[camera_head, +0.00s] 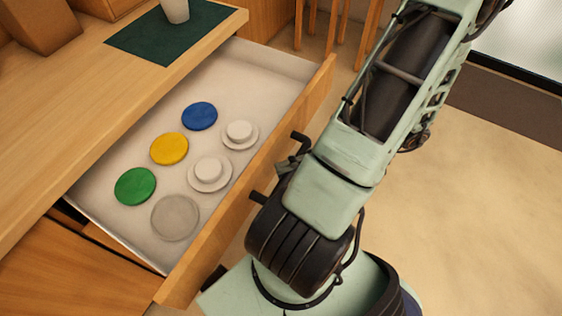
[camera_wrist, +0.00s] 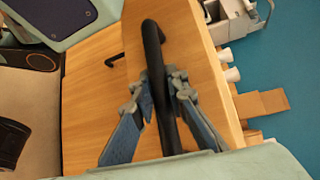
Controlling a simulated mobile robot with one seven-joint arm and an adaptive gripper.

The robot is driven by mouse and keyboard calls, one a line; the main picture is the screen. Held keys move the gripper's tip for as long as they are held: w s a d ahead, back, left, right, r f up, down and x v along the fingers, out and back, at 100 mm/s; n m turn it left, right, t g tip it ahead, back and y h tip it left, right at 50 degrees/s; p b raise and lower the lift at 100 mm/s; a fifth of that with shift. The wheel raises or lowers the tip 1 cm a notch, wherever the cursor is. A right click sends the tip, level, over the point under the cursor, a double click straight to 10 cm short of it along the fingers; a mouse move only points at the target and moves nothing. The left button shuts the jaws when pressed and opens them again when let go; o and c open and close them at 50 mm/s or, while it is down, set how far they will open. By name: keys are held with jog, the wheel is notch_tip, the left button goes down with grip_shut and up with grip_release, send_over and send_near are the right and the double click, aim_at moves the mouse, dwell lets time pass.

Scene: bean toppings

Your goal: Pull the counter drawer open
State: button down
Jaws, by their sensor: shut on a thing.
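The counter drawer (camera_head: 276,72) is pulled well out from under the wooden counter, and its white inside shows in the head view. Its wooden front (camera_wrist: 188,48) fills the middle of the wrist view. A black bar handle (camera_wrist: 152,42) is fixed to that front. My gripper (camera_wrist: 161,88) is shut on the handle, with one finger on each side of the bar. In the head view my arm hides most of the gripper, and only parts of the handle show beside the drawer front.
In the drawer lie blue (camera_head: 200,116), yellow (camera_head: 169,149) and green (camera_head: 135,186) discs, a clear disc (camera_head: 175,217) and two white knobbed lids (camera_head: 210,173). A cup (camera_head: 175,10) stands on a dark green mat (camera_head: 150,45) on the counter (camera_head: 75,95). Open floor (camera_head: 480,200) lies right.

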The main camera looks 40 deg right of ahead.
dwell(0.3)
jog(key=c, duration=1.9)
grip_release()
jog(key=shift+d, duration=0.15)
jog(key=v, duration=1.2)
jog(key=shift+r, duration=0.1)
